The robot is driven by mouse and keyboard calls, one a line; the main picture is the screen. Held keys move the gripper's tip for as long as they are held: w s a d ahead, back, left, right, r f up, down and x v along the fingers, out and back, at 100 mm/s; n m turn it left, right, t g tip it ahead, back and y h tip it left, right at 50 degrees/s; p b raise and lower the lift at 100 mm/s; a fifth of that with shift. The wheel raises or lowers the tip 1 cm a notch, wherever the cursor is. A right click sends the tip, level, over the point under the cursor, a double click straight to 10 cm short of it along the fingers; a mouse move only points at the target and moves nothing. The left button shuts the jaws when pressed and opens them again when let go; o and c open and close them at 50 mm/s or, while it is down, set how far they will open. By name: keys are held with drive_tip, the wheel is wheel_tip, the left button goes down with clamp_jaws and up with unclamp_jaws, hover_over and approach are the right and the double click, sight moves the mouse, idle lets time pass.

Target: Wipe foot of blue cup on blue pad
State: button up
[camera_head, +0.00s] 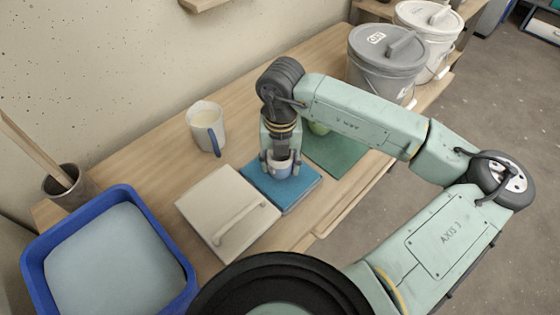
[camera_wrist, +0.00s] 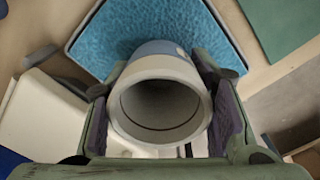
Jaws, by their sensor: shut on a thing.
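The blue cup (camera_head: 280,168) is between the fingers of my gripper (camera_head: 280,160), at the blue pad. In the wrist view the cup (camera_wrist: 160,106) shows its pale round rim and dark, empty inside, with a bluish outer wall. The gripper (camera_wrist: 165,112) is shut on it, one dark finger pad on each side. The blue pad (camera_head: 301,186) lies on the table under and around the cup; its textured top also shows in the wrist view (camera_wrist: 150,22). The cup's foot is hidden, so I cannot tell whether it touches the pad.
A pale board with a handle (camera_head: 210,205) lies left of the pad. A jug (camera_head: 207,122) stands behind it. A green mat (camera_head: 345,150) with a green thing on it lies to the right. A blue basin (camera_head: 36,262) is front left. Lidded buckets (camera_head: 385,65) stand back right.

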sight(270, 156)
drive_tip(key=shift+f+b, duration=0.3)
drive_tip(key=shift+b, duration=0.05)
drive_tip(key=shift+w+a, duration=0.1)
drive_tip(key=shift+w+a+b, duration=0.95)
drive_tip(key=shift+w+a, duration=0.2)
drive_tip(key=shift+s+d+b, duration=1.45)
drive_tip(key=shift+s+d, duration=1)
drive_tip(key=shift+s, duration=0.05)
drive_tip(key=shift+w+a+b, duration=1.4)
drive_tip(key=shift+w+a, duration=1.05)
drive_tip(key=shift+s+d+b, duration=1.1)
drive_tip(key=shift+s+d, duration=1.35)
drive_tip(key=shift+r, duration=0.15)
